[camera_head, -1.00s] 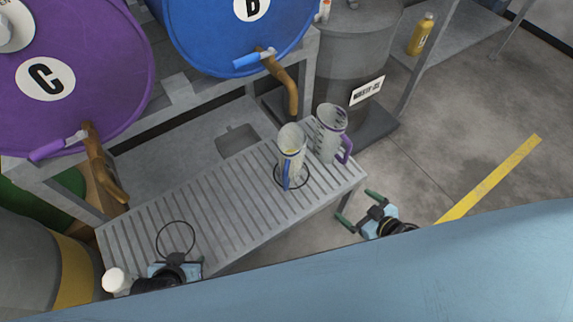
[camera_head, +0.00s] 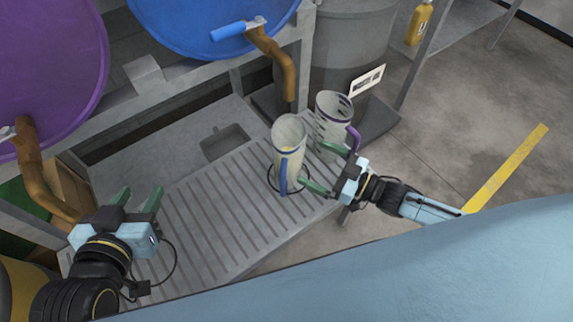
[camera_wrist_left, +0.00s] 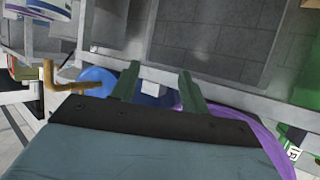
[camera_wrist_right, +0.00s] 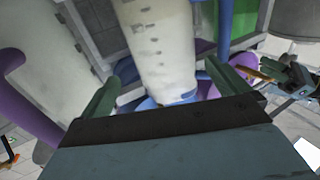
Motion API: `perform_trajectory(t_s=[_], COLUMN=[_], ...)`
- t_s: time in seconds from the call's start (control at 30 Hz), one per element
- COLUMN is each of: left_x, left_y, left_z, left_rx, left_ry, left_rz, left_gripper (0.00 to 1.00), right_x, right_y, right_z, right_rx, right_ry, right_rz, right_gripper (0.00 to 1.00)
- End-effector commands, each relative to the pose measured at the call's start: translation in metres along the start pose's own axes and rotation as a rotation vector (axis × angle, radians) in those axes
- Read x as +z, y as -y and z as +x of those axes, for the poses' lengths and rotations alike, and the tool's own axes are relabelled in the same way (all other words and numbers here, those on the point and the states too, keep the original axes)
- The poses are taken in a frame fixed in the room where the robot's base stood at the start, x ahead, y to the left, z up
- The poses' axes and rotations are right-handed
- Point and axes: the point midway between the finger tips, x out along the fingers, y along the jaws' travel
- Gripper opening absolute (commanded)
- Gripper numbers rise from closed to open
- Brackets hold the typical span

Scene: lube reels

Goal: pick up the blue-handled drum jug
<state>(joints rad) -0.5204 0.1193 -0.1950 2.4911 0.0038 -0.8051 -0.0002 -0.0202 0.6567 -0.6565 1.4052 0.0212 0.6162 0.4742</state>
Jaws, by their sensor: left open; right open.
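The blue-handled drum jug (camera_head: 288,150) is a tall whitish jug with a blue handle. It stands upright on the slatted bench, below the blue drum's spout, inside a dark ring. My right gripper (camera_head: 322,170) is open beside it at its right, one finger near the handle side and the other towards the purple-handled jug. In the right wrist view the whitish jug (camera_wrist_right: 163,45) shows beyond and between the open fingers; contact cannot be told. My left gripper (camera_head: 138,196) is open and empty above the bench's left end; its fingers also show in the left wrist view (camera_wrist_left: 158,88).
The purple-handled jug (camera_head: 333,115) stands close behind and right of the blue one. The blue drum (camera_head: 190,25) and purple drum (camera_head: 45,70) lie above the slatted bench (camera_head: 215,220). A grey waste bin (camera_head: 345,50) stands behind. The bench's middle is clear.

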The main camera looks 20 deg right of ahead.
Motion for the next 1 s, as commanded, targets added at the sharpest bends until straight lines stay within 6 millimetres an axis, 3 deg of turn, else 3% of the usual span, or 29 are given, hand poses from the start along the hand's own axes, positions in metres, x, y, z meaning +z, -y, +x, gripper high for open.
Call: perform_trajectory(t_s=[0.2,0.57,1.0], left_x=[-0.028,-0.055,-0.113], left_y=[-0.006,-0.011,-0.023], left_z=[0.002,-0.002,-0.034], left_rx=[0.016,0.029,0.063], left_ry=[-0.171,-0.338,-0.749], left_rz=[-0.002,-0.005,-0.021], left_gripper=[0.45,0.45,0.45], right_x=[0.001,0.002,0.004], right_y=[0.0,0.001,0.002], right_z=[0.025,0.041,0.077], right_rx=[0.0,0.0,0.001], right_ry=[-0.001,-0.001,-0.001], right_rz=[-0.001,-0.001,-0.001], right_gripper=[1.0,1.0,1.0])
